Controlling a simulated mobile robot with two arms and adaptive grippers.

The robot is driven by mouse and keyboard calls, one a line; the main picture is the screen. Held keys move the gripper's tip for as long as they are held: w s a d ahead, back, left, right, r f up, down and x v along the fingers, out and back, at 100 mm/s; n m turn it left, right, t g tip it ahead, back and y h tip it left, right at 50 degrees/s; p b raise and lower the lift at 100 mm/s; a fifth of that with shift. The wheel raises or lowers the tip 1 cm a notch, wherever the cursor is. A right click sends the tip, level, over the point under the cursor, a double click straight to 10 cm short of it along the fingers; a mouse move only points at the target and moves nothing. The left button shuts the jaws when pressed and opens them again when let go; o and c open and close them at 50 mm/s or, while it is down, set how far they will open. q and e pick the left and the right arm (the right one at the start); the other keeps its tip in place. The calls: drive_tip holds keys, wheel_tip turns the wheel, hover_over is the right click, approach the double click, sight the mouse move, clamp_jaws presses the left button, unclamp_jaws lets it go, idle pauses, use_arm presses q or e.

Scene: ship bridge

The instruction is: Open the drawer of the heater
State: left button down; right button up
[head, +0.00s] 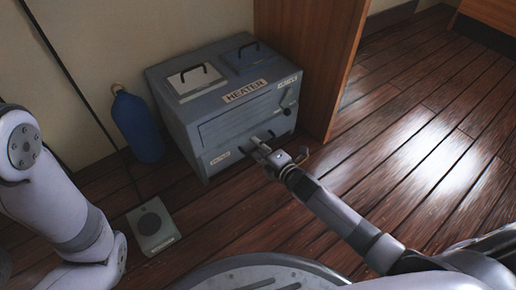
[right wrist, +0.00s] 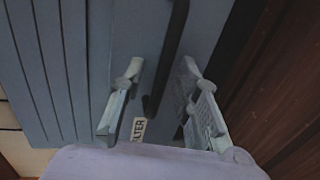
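The grey-blue heater (head: 222,131) stands on the floor against the wall, with a "HEATER" label on its top front edge. Its lower front panel (head: 222,160) carries a small label, which reads as "FILTER" in the right wrist view (right wrist: 138,129). My right gripper (head: 264,149) is at this lower front. In the right wrist view its two fingers (right wrist: 158,80) are apart, with a dark bar handle (right wrist: 171,55) between them; I cannot tell whether they touch it. The drawer looks closed, though the gripper hides part of the front. My left gripper is not in view; only the left arm shows.
A blue cylinder (head: 138,125) stands left of the heater. A flat grey plate with a dark disc (head: 152,225) lies on the floor in front. A wooden panel (head: 318,65) rises close on the heater's right. The wooden floor at right is clear.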

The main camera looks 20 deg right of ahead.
clamp_jaws()
idle(0.8)
